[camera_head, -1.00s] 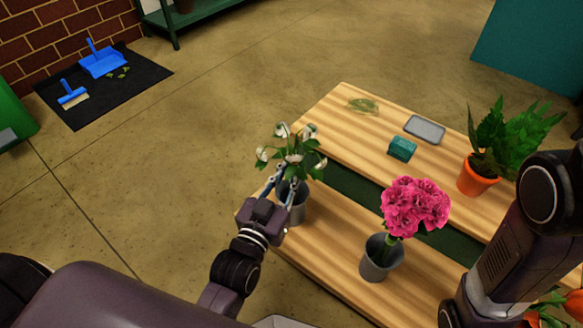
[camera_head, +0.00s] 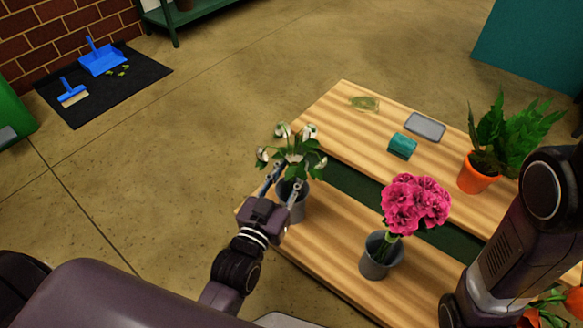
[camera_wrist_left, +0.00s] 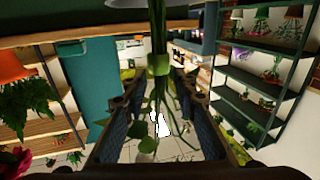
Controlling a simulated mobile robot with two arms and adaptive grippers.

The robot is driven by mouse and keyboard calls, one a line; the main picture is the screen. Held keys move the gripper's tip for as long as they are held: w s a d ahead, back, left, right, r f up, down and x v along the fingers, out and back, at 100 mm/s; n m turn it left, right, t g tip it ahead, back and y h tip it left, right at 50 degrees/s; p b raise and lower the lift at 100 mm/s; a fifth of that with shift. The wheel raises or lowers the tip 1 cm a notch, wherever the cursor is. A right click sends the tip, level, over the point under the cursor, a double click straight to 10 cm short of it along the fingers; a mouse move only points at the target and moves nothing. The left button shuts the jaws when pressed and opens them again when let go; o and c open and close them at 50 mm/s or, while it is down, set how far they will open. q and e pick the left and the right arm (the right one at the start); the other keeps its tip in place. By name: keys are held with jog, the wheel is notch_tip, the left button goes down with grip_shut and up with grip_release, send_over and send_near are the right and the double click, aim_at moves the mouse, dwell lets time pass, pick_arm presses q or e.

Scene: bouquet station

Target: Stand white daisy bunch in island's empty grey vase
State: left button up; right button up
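The white daisy bunch (camera_head: 292,152) stands in a grey vase (camera_head: 294,206) at the near left corner of the wooden island (camera_head: 335,245). Its white heads spread above the rim. My left gripper (camera_head: 284,188) is at the vase's near side, its fingers spread at stem height. In the left wrist view, the green stems (camera_wrist_left: 160,62) run between two separated fingers (camera_wrist_left: 160,105), with gaps on both sides. Another grey vase (camera_head: 381,257) holds a pink carnation bunch (camera_head: 414,205). My right arm enters at the right; its gripper is hidden or out of frame.
A teal block (camera_head: 402,145), a grey tray (camera_head: 425,127) and a small clear-green item (camera_head: 364,103) lie on the far slats. An orange-potted fern (camera_head: 478,177) stands at the right. Orange blooms (camera_head: 572,304) show at the lower right.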

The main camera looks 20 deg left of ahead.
pick_arm(q)
jog(key=shift+o, duration=0.7)
jog(key=shift+f, duration=0.1)
jog(key=shift+s, duration=0.2)
jog(key=s+a, duration=0.1)
jog(key=s, duration=1)
jog(key=shift+s, duration=0.3)
